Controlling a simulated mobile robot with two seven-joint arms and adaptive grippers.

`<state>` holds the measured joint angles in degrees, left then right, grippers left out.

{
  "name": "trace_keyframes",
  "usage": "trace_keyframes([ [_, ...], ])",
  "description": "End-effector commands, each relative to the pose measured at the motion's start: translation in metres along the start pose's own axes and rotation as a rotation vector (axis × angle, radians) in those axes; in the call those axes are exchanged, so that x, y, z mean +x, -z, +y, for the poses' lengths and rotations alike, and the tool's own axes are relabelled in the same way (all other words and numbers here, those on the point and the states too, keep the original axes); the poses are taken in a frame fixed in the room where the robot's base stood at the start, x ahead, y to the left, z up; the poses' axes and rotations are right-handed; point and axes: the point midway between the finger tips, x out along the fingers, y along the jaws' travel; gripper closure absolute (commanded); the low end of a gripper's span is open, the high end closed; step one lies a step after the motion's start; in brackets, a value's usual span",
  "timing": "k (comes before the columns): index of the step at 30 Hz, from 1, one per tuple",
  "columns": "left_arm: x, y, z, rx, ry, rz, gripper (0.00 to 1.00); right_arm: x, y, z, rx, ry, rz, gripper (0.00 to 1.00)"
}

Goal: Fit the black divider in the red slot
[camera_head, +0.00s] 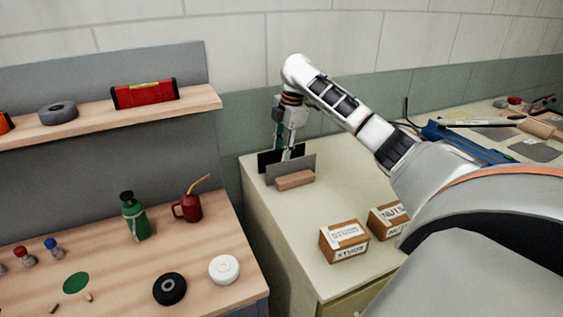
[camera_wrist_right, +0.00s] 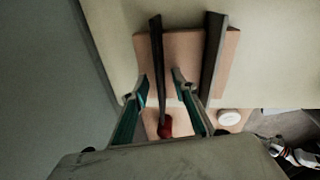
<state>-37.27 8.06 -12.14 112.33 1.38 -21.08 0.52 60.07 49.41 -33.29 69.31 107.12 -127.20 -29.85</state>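The black divider (camera_head: 265,162) stands on edge at the left end of the cabinet top, behind a grey panel (camera_head: 304,164). In the right wrist view the black divider (camera_wrist_right: 156,45) is a dark strip in a wooden block (camera_wrist_right: 183,45). My right gripper (camera_head: 287,152) is over it from above. In the wrist view its two fingers (camera_wrist_right: 161,78) are spread on either side of the black divider, with gaps visible, so it looks open. I cannot make out a red slot. My left gripper is not in view.
The cabinet top (camera_head: 290,225) is clear in front of the wooden block. Two labelled boxes, one here (camera_head: 344,241), stand nearer. The lower-left workbench (camera_head: 120,280) holds a green bottle (camera_head: 135,217), a red oil can (camera_head: 188,207), a white roll (camera_head: 224,269) and a black roll (camera_head: 169,289).

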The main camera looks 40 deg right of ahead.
Motion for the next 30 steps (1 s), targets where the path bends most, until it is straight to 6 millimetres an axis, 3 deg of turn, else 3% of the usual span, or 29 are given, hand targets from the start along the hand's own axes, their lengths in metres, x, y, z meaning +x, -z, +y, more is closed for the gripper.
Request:
trace_keyframes([
  [5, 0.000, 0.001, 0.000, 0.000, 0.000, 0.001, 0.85, -0.002, 0.000, 0.001, 0.001, -0.002, 0.000, 0.73],
  [8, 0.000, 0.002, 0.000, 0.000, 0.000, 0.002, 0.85, -0.002, 0.000, 0.001, 0.001, -0.002, 0.000, 0.99],
  [9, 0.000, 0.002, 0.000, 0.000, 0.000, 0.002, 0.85, -0.002, 0.000, 0.001, 0.000, -0.002, 0.000, 1.00],
  [23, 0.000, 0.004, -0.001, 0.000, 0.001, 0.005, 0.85, -0.004, -0.001, 0.002, 0.000, -0.005, -0.002, 1.00],
  [30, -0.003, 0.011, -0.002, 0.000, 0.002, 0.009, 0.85, -0.023, 0.001, 0.005, 0.000, -0.010, -0.002, 1.00],
])
